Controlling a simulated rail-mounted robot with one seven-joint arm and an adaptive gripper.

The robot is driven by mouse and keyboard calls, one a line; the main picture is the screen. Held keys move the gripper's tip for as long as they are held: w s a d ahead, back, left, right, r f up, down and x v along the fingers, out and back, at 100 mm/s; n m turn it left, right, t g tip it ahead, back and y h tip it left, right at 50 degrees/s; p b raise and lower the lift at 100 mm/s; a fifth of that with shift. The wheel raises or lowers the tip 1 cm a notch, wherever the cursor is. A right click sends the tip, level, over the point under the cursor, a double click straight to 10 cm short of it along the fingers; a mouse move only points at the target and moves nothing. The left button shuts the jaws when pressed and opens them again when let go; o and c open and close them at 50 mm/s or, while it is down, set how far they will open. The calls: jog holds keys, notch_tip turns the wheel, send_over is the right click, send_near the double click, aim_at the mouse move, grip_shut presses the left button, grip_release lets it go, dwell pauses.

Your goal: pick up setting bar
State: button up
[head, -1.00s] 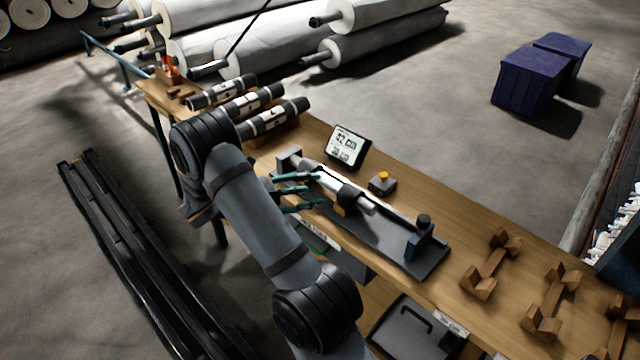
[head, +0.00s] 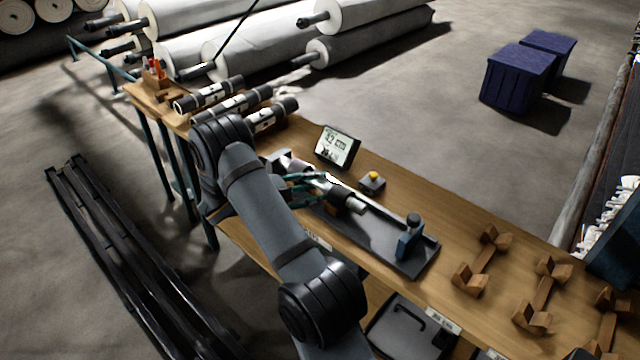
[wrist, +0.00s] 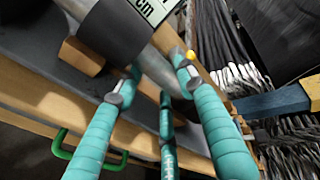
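A silver bar with a dark collar (head: 352,204) lies along a dark fixture tray (head: 375,241) on the wooden bench; I take it to be the setting bar. In the wrist view the bar (wrist: 152,64) runs diagonally, with its black collar (wrist: 108,30) at the upper left. My gripper (head: 308,188) has teal fingers and is at the bar's near side. In the wrist view my gripper (wrist: 150,80) has its fingers spread, with the bar showing between and beyond the tips. Whether any finger touches the bar cannot be told.
A small display (head: 338,147) and a yellow-button box (head: 372,182) stand behind the fixture. A blue post (head: 410,238) stands at its right end. Dark rollers (head: 232,103) lie at the bench's left, and wooden cradles (head: 483,258) at the right.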

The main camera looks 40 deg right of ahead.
grip_shut()
dwell(0.5)
